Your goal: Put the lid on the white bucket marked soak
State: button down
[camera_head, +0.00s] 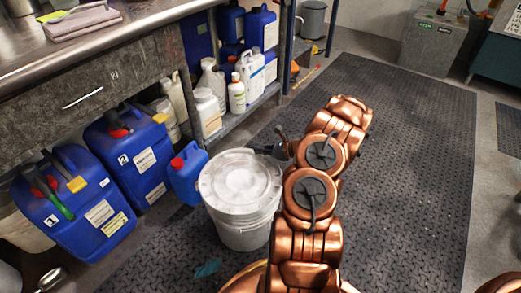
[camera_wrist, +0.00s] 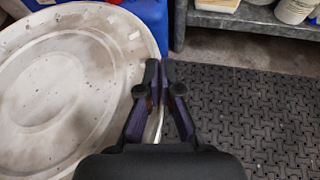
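A round, greyish-white lid (camera_head: 240,178) with raised rings lies over the mouth of a white bucket (camera_head: 244,236) on the dark floor mat. Whether it is fully seated or slightly above the rim, I cannot tell. No soak mark is readable on the bucket. My gripper (camera_head: 270,149) is at the lid's far right edge. In the wrist view the lid (camera_wrist: 65,95) fills the left side, and my gripper's fingers (camera_wrist: 160,78) are close together with the lid's edge between them. The fingers hide part of that edge.
A small blue jug (camera_head: 187,178) with a red cap stands close left of the bucket. Large blue canisters (camera_head: 80,205) stand farther left, under the metal bench (camera_head: 100,50). A low shelf (camera_head: 245,112) holds bottles behind. The ribbed mat (camera_head: 410,150) at right is clear.

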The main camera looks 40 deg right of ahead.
jog(key=shift+f, duration=0.8)
jog(key=c, duration=1.2)
grip_release()
jog(key=shift+c, duration=0.2)
jog(key=v, duration=1.2)
jog(key=shift+r, duration=0.1)
